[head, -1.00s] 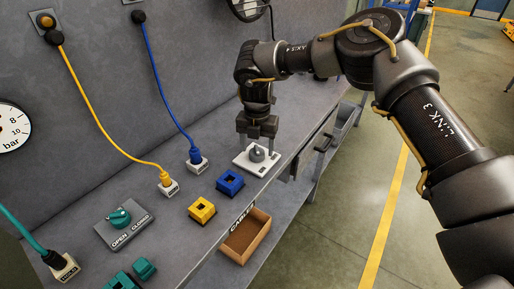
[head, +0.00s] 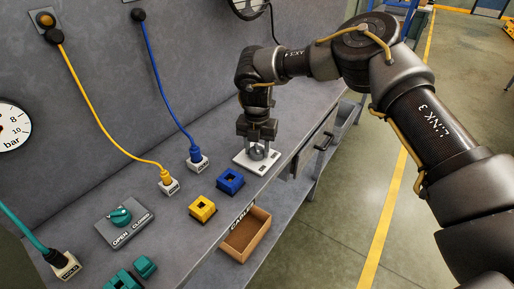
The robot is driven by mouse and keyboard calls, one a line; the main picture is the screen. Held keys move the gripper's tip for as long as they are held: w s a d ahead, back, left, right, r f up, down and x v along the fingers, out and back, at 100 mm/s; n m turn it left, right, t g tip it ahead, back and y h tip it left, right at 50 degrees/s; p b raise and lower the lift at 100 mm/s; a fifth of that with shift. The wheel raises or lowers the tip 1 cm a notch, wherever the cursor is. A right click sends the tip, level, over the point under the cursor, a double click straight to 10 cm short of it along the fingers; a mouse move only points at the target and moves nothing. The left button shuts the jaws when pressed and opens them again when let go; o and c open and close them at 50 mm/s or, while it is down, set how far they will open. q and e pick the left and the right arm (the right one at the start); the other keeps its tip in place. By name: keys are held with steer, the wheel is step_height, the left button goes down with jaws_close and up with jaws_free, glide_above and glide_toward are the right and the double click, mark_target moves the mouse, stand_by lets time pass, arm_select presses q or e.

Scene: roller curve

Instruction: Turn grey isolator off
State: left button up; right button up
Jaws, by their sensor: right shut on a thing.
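The grey isolator has a light plate (head: 243,160) lying on the bench, with two dark labels on its front part. Its grey round knob (head: 257,153) stands on the plate. My right gripper (head: 257,150) comes down from above and is shut on the knob, with its fingers on either side. The knob's pointing direction is mostly hidden by the fingers. My left gripper does not show.
Blue (head: 230,180) and yellow (head: 202,208) blocks sit on the bench, left of the isolator. A grey plate (head: 124,222) with a teal knob reads OPEN and CLOSED. Blue and yellow cables run to sockets. A cardboard box (head: 246,233) labelled CABLE stands below the bench edge.

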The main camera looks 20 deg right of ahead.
steer(key=shift+r+n, duration=0.1)
steer(key=shift+n, duration=0.2)
steer(key=n+p, duration=0.1)
steer(key=n, duration=0.2)
steer(key=shift+p, duration=0.4)
steer(key=n+p, duration=0.1)
steer(key=n, duration=0.8)
steer(key=shift+p, duration=0.3)
steer(key=n, duration=0.5)
steer(key=shift+n, duration=0.3)
steer(key=o, duration=1)
